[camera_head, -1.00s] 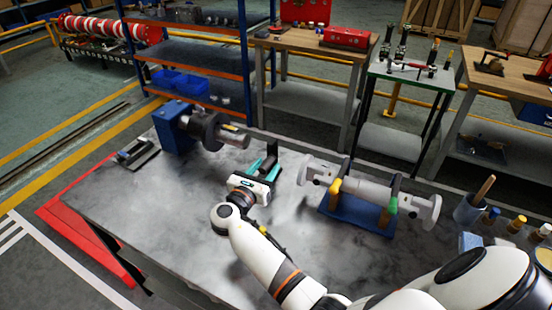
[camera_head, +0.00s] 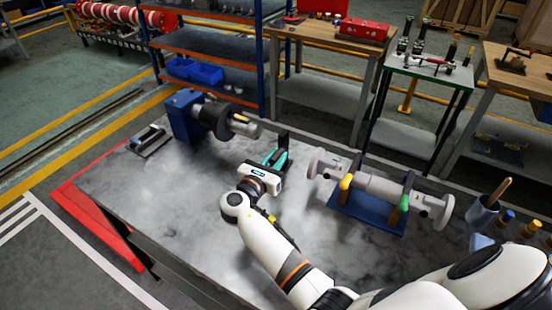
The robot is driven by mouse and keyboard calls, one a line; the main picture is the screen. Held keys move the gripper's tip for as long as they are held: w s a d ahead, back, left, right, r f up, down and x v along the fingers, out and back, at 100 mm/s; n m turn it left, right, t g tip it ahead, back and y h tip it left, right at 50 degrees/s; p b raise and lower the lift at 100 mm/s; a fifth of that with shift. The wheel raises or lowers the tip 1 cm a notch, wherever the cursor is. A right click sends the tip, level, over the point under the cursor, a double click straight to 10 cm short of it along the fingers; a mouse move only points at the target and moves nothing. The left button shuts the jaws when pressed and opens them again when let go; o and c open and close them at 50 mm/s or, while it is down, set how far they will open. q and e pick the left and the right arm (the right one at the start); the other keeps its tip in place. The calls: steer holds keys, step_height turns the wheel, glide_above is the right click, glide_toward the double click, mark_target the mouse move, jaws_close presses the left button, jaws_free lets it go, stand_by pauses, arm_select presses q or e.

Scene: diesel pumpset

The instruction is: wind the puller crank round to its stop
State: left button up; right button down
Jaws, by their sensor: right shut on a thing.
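My right gripper (camera_head: 274,159) reaches in from the lower right and is shut at the middle of the bench, its teal fingers beside a dark upright part (camera_head: 284,139). I take the thing in its jaws to be the puller crank; the fingers and the white gripper body hide most of it, so its angle and stop cannot be made out. Left of it stands a blue block (camera_head: 182,118) carrying a dark round piece and a grey shaft. My left gripper is not in view.
A grey shaft with end discs rests on a blue cradle (camera_head: 365,214) to the right. A cup (camera_head: 483,212) and several small bottles stand at the far right. A small dark tray (camera_head: 150,140) lies at the left. The bench (camera_head: 165,205) is bare at front left.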

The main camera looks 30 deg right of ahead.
steer(key=shift+s+d+f+m+b, duration=0.2)
steer(key=shift+s+f+m+b, duration=0.2)
steer(key=shift+m+b, duration=0.55)
steer(key=shift+s+d+f+m+b, duration=0.25)
steer(key=shift+f+m+b, duration=0.25)
steer(key=shift+m, duration=0.9)
steer(key=shift+s+d+f+m+b, duration=0.2)
steer(key=shift+s+f+m+b, duration=0.2)
steer(key=shift+m+b, duration=0.55)
steer(key=shift+m, duration=0.3)
steer(key=c, duration=1.2)
jaws_free()
steer(key=shift+w, duration=0.1)
steer(key=shift+c, duration=0.2)
steer(key=shift+f, duration=0.1)
steer(key=p+v, duration=0.2)
steer(key=v, duration=1)
steer(key=shift+p, duration=0.3)
